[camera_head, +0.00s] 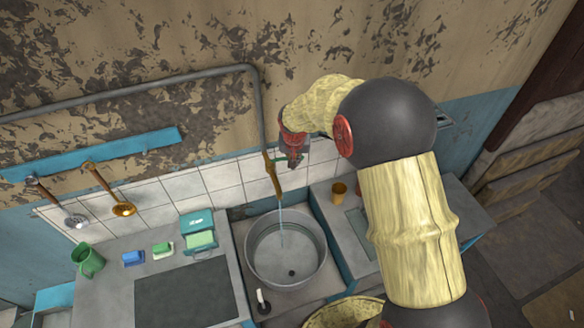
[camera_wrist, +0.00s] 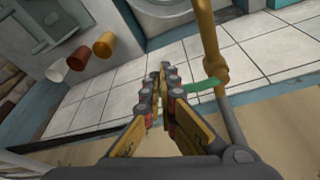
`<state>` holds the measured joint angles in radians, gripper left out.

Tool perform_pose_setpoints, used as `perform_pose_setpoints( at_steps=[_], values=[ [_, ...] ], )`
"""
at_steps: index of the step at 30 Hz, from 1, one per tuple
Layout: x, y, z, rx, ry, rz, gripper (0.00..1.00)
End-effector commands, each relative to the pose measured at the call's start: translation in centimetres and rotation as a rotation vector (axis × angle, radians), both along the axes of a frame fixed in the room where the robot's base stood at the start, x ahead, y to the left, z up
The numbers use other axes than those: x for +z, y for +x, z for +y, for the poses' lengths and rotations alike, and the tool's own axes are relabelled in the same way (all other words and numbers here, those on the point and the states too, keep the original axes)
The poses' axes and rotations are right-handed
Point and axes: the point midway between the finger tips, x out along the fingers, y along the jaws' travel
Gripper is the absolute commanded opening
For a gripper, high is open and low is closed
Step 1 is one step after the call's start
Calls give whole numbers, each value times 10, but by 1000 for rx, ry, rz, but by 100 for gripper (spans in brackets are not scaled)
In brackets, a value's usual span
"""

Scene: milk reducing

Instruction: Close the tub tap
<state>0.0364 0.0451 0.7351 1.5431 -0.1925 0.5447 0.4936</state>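The brass tub tap (camera_head: 271,178) hangs from a grey pipe over the round metal tub (camera_head: 253,262), and a thin stream of water (camera_head: 281,222) falls from it into the tub. In the wrist view the tap (camera_wrist: 208,45) stands right of my gripper (camera_wrist: 163,74). Its green lever (camera_wrist: 204,84) points left, its end close beside the outer side of my right finger; I cannot tell if they touch. My fingertips are together with nothing seen between them. In the head view my gripper (camera_head: 290,160) is by the lever and partly hidden.
An orange cup (camera_head: 339,191) stands on the counter right of the tub. A green mug (camera_head: 88,260), sponges (camera_head: 163,250) and a candle (camera_head: 262,300) are left and in front. Ladles (camera_head: 122,208) hang on the wall. The tiled wall (camera_wrist: 110,100) is close to my gripper.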

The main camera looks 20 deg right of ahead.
Motion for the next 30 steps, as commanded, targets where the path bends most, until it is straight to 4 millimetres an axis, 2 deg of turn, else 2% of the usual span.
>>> perform_pose_setpoints(
  at_steps=[12,30],
  values=[
    [-1,15,-8,-1,0,0,0],
    [0,16,-9,-1,0,0,0]
  ],
)
